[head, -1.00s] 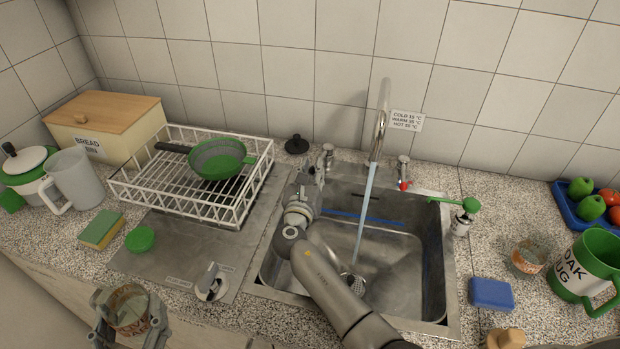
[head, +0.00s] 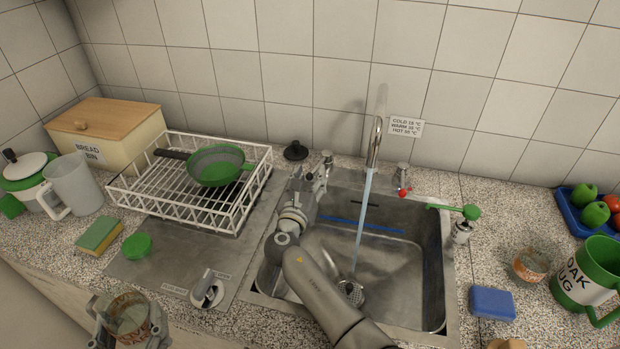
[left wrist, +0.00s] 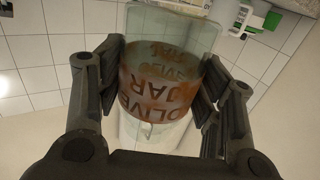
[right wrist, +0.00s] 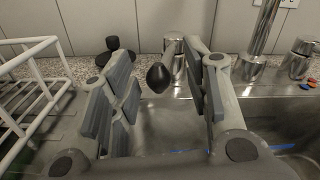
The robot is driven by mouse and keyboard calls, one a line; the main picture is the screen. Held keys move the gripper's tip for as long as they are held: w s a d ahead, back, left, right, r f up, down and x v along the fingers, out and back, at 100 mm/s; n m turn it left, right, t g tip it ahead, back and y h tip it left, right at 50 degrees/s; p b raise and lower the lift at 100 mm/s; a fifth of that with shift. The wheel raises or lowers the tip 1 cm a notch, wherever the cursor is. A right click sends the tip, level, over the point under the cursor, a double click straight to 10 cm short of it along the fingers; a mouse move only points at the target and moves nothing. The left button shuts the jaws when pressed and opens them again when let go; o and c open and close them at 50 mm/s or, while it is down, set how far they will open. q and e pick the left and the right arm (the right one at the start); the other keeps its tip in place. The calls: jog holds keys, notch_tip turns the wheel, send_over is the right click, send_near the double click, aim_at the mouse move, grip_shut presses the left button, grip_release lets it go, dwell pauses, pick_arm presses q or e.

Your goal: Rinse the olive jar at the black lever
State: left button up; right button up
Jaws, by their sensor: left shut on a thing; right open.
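The olive jar (left wrist: 160,80) is clear glass with a brown lettered band; in the head view it (head: 128,314) is at the lower left. My left gripper (head: 127,325) is shut around it, away from the sink. The black lever (right wrist: 158,77) has a rounded end and sits at a chrome tap (right wrist: 174,50) behind the sink's left rear corner. My right gripper (head: 309,178) is open, with the lever showing between its fingers in the right wrist view; I cannot tell whether they touch. Water (head: 362,225) runs from the spout (head: 375,140) into the sink (head: 445,250).
A white dish rack (head: 120,200) with a green pan (head: 215,165) stands left of the sink.

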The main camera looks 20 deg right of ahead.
jog(key=v, duration=1.2)
jog(key=shift+f, duration=0.1)
